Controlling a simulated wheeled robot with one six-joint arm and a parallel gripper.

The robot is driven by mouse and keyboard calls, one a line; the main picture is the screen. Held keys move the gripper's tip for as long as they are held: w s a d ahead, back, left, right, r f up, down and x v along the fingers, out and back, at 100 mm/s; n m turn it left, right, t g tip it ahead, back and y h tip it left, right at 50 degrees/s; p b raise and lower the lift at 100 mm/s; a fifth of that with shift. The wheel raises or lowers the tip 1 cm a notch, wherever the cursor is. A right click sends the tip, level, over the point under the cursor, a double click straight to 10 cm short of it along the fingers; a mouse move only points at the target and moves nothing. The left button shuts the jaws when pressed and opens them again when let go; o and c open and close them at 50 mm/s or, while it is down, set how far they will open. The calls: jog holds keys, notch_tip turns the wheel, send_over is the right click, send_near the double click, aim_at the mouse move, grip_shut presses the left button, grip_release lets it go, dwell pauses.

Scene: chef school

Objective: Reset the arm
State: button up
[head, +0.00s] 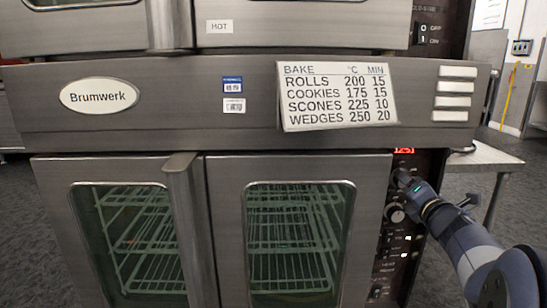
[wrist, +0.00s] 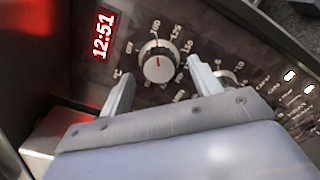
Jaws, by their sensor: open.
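My gripper (wrist: 158,80) is open, with one finger on each side of a round silver temperature knob (wrist: 158,61) in the wrist view. Nothing is between the fingertips that I can see gripped; whether they touch the knob I cannot tell. The knob has a red pointer mark and a printed scale around it. In the head view my arm (head: 455,235) reaches in from the lower right to the oven's control panel (head: 393,245). The fingertips are small and dark there, near the top of the panel.
The steel double-door oven (head: 110,142) fills the head view, its lower doors shut over wire racks. A bake chart (head: 337,97) is on its front. A red display (wrist: 104,35) reads 12:51. A second knob (wrist: 228,79) sits near the right finger. A steel table (head: 485,157) stands to the right.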

jog(key=s+p, duration=0.2)
jog(key=s, duration=0.6)
jog(key=w+m+p, duration=0.4)
jog(key=m+p, duration=0.2)
jog(key=m, duration=0.6)
jog(key=w+m+p, duration=0.5)
jog(key=m+p, duration=0.1)
jog(key=m, duration=0.6)
jog(key=shift+w+p, duration=0.3)
jog(key=shift+p, duration=0.1)
jog(key=shift+r, duration=0.15)
